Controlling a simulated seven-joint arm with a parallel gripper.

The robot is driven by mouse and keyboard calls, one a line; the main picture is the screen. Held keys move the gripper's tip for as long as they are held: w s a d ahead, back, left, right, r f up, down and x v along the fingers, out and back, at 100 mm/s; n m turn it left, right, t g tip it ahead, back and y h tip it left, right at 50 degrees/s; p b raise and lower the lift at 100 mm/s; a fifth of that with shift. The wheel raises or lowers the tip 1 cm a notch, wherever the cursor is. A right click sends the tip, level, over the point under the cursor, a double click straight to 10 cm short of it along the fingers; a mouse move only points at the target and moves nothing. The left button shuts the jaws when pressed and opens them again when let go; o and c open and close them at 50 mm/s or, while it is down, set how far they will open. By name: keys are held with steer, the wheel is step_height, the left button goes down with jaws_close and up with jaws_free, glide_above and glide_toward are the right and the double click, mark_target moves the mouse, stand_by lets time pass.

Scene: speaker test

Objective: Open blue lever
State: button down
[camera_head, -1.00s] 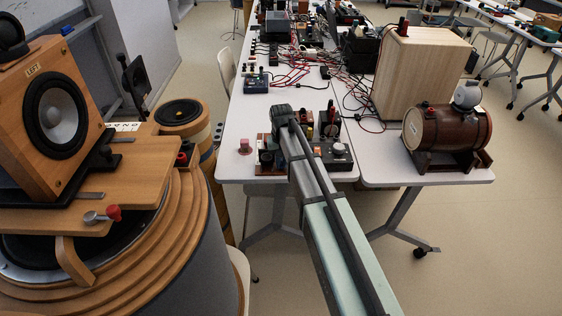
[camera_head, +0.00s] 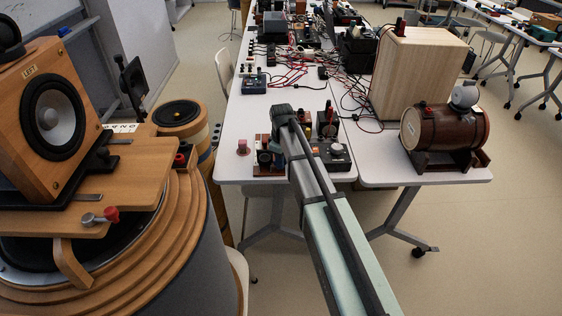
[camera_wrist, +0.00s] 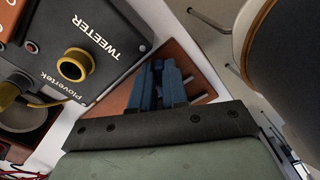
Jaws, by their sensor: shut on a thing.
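My arm reaches from the lower right to the near end of the white table in the head view. There, my gripper (camera_head: 278,142) is small and partly hidden. In the wrist view, my gripper (camera_wrist: 160,78) has its blue-grey fingers close together above a red-brown board (camera_wrist: 188,58). What looks like the dark blue lever (camera_wrist: 158,66) is between the fingers, mostly hidden by them. The gripper is shut on it. The lever's angle cannot be told. Beside it stands a dark grey box (camera_wrist: 100,20) marked "TWEETER" and "Plovertek", with a yellow-ringed socket (camera_wrist: 75,65).
A small box with a knob (camera_head: 335,152) stands right of my gripper. A wooden barrel (camera_head: 445,138) and a tall wooden box (camera_head: 425,75) are farther right. Red cables (camera_head: 300,70) lie behind. Large wooden speakers (camera_head: 60,110) fill the left. The white table (camera_head: 232,130) has bare space at left.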

steer(key=n, duration=0.6)
steer(key=shift+w, duration=0.25)
stand_by(0.3)
steer(key=c, duration=1.1)
jaws_free()
steer(key=shift+c, duration=0.2)
step_height(320, 180, up, 14)
steer(key=shift+d+f, duration=0.1)
steer(key=shift+f, duration=0.1)
